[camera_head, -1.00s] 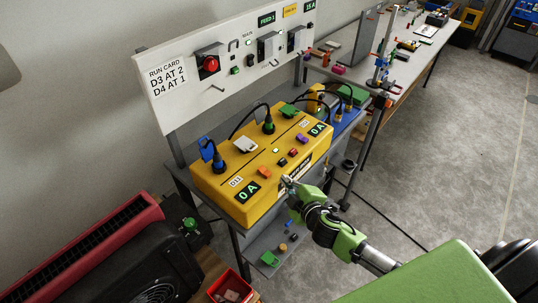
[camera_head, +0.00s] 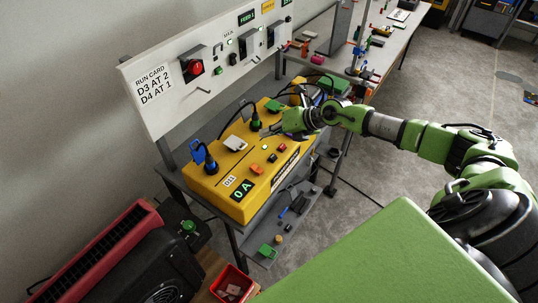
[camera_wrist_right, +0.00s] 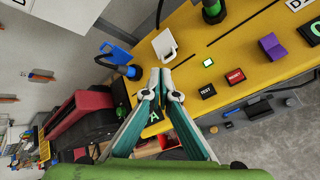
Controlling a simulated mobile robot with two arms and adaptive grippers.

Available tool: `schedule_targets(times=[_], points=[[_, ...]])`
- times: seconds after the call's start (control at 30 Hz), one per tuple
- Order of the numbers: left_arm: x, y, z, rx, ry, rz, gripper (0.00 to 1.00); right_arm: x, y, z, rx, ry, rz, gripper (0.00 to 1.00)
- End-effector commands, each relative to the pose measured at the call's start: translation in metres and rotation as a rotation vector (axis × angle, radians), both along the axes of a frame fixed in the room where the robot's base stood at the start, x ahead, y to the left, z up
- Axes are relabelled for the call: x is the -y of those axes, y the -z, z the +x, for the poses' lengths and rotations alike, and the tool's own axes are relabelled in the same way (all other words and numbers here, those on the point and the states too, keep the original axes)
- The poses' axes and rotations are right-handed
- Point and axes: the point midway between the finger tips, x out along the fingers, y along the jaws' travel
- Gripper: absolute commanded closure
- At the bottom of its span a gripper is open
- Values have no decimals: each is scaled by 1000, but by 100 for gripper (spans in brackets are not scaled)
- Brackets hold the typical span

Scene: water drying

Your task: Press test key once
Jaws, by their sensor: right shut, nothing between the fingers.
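The test key is a small black key marked TEST (camera_wrist_right: 207,91) on the yellow box (camera_wrist_right: 230,48) in the right wrist view. It shows as a small dark key (camera_head: 272,158) on the box's top (camera_head: 222,190) in the head view. A red RESET key (camera_wrist_right: 235,77) and a lit green lamp (camera_wrist_right: 207,62) sit beside it. My right gripper (camera_head: 266,133) is shut and empty over the box's top, beyond the keys in the head view. In the right wrist view its fingertips (camera_wrist_right: 161,77) are left of the TEST key, apart from it. My left gripper is not in view.
Plugs with cables (camera_head: 256,122) stand up from the box near the gripper. A white panel with a red knob (camera_head: 195,67) rises behind.

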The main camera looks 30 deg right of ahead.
Motion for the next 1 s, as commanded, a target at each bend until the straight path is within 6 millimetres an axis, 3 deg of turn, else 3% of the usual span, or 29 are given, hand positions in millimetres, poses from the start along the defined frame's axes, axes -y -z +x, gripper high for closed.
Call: schedule_targets(times=[0.1, 0.2, 0.67, 1.0], points=[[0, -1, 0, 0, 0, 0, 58, 23, 2, -3, -30, -1, -67, 100], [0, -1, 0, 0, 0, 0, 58, 31, 3, -5, -41, -2, -91, 100], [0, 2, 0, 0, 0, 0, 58, 31, 7, -5, -43, -3, -92, 100], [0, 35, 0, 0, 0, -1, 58, 30, 42, -5, -43, -3, -92, 100]])
